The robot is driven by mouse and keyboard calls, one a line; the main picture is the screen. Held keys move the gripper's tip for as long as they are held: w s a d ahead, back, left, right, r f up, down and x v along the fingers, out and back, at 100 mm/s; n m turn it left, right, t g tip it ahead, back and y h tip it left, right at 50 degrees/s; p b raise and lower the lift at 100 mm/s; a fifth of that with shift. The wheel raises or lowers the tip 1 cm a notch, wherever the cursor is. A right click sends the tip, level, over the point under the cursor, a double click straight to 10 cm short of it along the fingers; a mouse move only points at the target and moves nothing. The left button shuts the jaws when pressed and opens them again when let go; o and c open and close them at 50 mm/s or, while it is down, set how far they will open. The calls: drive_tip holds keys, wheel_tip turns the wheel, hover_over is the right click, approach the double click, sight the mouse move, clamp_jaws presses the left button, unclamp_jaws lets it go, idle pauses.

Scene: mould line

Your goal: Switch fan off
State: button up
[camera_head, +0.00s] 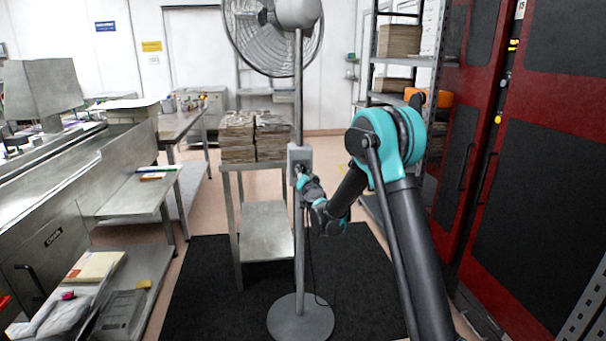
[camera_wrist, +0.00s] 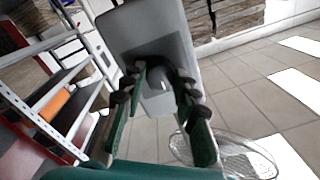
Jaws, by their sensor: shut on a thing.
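The pedestal fan (camera_head: 270,35) stands on the dark mat, with its caged head at the top, a thin pole and a round base (camera_head: 300,318). A grey control box (camera_head: 299,160) is fixed partway up the pole. My gripper (camera_head: 303,180) is at the front of this box. In the wrist view the box (camera_wrist: 148,35) fills the upper middle. There my gripper (camera_wrist: 160,85) has its fingers on either side of a dark knob (camera_wrist: 158,62) on the box, shut on it. The knob's setting cannot be read. The fan's cage (camera_wrist: 235,155) shows at the lower right.
A small metal table (camera_head: 265,215) with stacked bundles (camera_head: 238,138) stands just behind and left of the pole. A steel counter (camera_head: 75,175) lines the left. Red cabinets (camera_head: 530,150) and a shelf rack (camera_head: 400,60) stand on the right. The dark mat (camera_head: 200,290) is mostly clear.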

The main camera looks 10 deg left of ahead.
clamp_jaws()
drive_tip(key=o, duration=1.1)
unclamp_jaws()
drive_tip(key=shift+o, duration=0.2)
drive_tip(key=v, duration=1.2)
drive_tip(key=shift+f, duration=0.1)
